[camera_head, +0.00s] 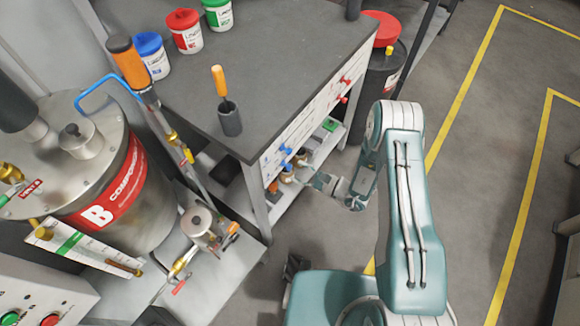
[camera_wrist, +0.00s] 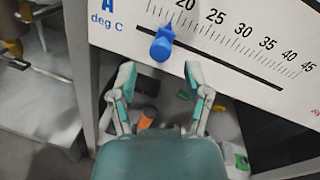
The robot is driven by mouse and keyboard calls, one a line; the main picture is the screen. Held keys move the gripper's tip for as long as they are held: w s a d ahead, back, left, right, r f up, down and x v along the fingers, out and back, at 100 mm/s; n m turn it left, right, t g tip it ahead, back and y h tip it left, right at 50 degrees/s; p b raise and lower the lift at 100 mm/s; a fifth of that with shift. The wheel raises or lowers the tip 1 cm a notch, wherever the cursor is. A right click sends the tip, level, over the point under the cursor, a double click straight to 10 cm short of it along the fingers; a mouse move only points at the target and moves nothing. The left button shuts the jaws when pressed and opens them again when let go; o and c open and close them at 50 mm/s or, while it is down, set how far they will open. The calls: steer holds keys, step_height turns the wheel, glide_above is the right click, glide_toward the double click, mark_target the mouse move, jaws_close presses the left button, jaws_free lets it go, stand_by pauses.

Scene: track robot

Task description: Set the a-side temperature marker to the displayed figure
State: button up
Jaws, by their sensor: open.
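The a-side temperature scale (camera_wrist: 240,45) is a white panel in the wrist view, marked "A" and "deg C", with readable figures from 20 to 45. Its blue marker (camera_wrist: 162,43) sits on the slot near the left end, a little left of the 20. My gripper (camera_wrist: 168,82) is open and empty just below the marker, one finger to each side and not touching it. In the head view my gripper (camera_head: 312,174) is by the panel (camera_head: 305,124) on the table's side, partly hard to make out. I cannot make out a displayed figure.
The grey table (camera_head: 270,75) carries a blue-lidded jar (camera_head: 152,58), red-lidded jar (camera_head: 186,34), green-lidded jar (camera_head: 217,14) and orange-handled tool (camera_head: 222,95). Red markers (camera_head: 345,82) sit farther along the panel. A lower shelf (camera_head: 285,200) lies beneath. A Component B tank (camera_head: 115,205) stands left.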

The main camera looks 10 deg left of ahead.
mark_target(291, 168)
steer(key=shift+x, duration=1.75)
steer(key=shift+c, duration=0.2)
jaws_close()
steer(key=w, duration=0.1)
steer(key=w+d, duration=0.1)
steer(key=w, duration=0.1)
steer(key=shift+w+d, duration=0.3)
steer(key=shift+o, duration=0.2)
jaws_free()
steer(key=v, duration=1.2)
